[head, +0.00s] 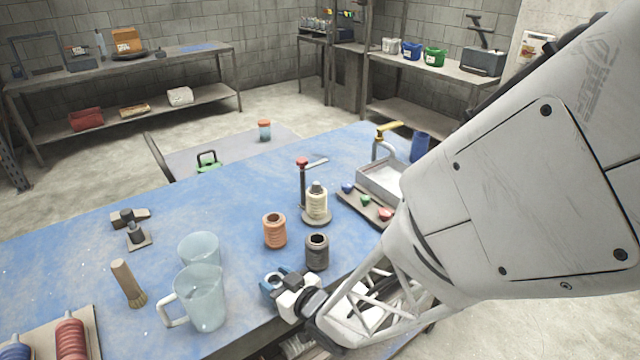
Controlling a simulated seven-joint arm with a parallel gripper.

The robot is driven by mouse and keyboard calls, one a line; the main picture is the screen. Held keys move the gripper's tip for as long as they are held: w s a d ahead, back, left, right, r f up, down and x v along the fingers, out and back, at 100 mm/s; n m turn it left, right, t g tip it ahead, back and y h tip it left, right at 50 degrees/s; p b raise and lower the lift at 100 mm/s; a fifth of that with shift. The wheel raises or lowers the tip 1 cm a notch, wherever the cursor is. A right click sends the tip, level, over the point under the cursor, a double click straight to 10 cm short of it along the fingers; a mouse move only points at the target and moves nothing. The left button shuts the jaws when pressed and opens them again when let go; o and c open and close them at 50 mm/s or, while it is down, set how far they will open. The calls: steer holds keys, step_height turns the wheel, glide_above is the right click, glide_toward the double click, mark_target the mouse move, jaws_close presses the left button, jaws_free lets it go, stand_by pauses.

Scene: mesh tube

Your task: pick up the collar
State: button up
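No thing here is plainly marked as the collar. The likeliest candidates are two short, hollow-topped cylinders side by side on the blue bench: an orange-brown one (274,231) and a black one (317,253). I cannot tell which is meant. Both stand upright. My gripper (274,281), white with blue and grey finger parts, is near the bench's front edge, on the near side of both cylinders and apart from them. Its fingers are small and partly overlapped in this view, so I cannot tell whether they are open or hold anything.
A cream bottle (317,201) stands on a round base beside a red-topped post (302,183). Clear mugs (205,300) and a brush (127,284) are left of my gripper. A board with coloured knobs (366,204) and a sink (381,181) are at right.

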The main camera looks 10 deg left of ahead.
mark_target(277, 274)
steer(key=c, duration=0.4)
steer(key=shift+c, duration=0.2)
steer(key=shift+r, duration=0.1)
steer(key=shift+r, duration=0.6)
steer(key=shift+s+d+r, duration=0.15)
steer(key=shift+s+r, duration=0.05)
steer(key=shift+r, duration=0.35)
steer(key=shift+s+d+r, duration=0.1)
steer(key=shift+s+r, duration=0.05)
steer(key=shift+r, duration=0.4)
steer(key=s+d+r, duration=0.1)
steer(key=s+d, duration=0.8)
steer(key=s, duration=0.2)
steer(key=shift+s+d+r, duration=0.2)
steer(key=shift+s+d, duration=0.05)
steer(key=shift+s, duration=0.15)
